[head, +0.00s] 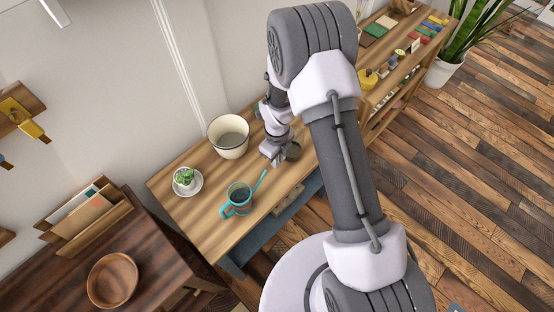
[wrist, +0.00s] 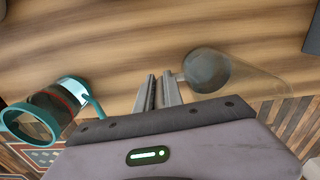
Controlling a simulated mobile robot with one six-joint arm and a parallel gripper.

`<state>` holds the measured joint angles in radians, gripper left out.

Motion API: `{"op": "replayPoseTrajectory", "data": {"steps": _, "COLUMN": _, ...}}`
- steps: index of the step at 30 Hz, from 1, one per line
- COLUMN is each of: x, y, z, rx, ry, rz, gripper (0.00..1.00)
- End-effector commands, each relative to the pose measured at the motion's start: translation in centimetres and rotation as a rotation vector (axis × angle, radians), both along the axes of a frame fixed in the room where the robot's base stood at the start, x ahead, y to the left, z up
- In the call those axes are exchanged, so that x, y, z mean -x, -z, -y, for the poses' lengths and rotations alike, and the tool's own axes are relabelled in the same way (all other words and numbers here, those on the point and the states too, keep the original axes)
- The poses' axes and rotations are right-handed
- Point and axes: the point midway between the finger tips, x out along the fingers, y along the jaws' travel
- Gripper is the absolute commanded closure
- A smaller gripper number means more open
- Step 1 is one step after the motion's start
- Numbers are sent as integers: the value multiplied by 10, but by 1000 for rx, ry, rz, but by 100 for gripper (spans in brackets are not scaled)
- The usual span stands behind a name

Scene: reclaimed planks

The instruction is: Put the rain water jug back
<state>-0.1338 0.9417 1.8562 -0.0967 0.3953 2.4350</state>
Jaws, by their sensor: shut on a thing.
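A clear jug with a grey round bottom or content (wrist: 207,70) is just right of my gripper (wrist: 162,90) in the wrist view. My gripper's fingers are shut beside its wall, on what looks like its handle. In the head view the jug (head: 293,152) shows dark beside my gripper (head: 274,157), over the right part of the wooden bench (head: 212,222). I cannot tell whether it touches the bench top. A teal-rimmed watering can (head: 238,196) with a long thin spout stands on the bench, left of my gripper; it also shows in the wrist view (wrist: 60,103).
A cream pot with a dark rim (head: 229,136) stands behind my gripper. A small succulent on a saucer (head: 187,181) is at the bench's left. A darker table with a wooden bowl (head: 112,280) is lower left. A shelf with small goods (head: 392,60) is upper right. Bench front is partly clear.

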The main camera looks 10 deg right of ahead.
Motion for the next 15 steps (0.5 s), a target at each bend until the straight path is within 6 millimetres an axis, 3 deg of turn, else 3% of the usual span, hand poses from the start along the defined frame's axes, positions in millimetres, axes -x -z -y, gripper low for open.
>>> {"op": "replayPoseTrajectory", "data": {"steps": 8, "x": 0, "y": 2, "z": 0, "rx": -1, "ry": 0, "rz": 2, "gripper": 100}}
{"op": "replayPoseTrajectory", "data": {"steps": 9, "x": 0, "y": 2, "z": 0, "rx": 0, "ry": 0, "rz": 1, "gripper": 84}}
{"op": "replayPoseTrajectory", "data": {"steps": 12, "x": 0, "y": 1, "z": 0, "rx": -1, "ry": 0, "rz": 1, "gripper": 67}}
{"op": "replayPoseTrajectory", "data": {"steps": 15, "x": 0, "y": 1, "z": 0, "rx": -1, "ry": 0, "rz": 1, "gripper": 67}}
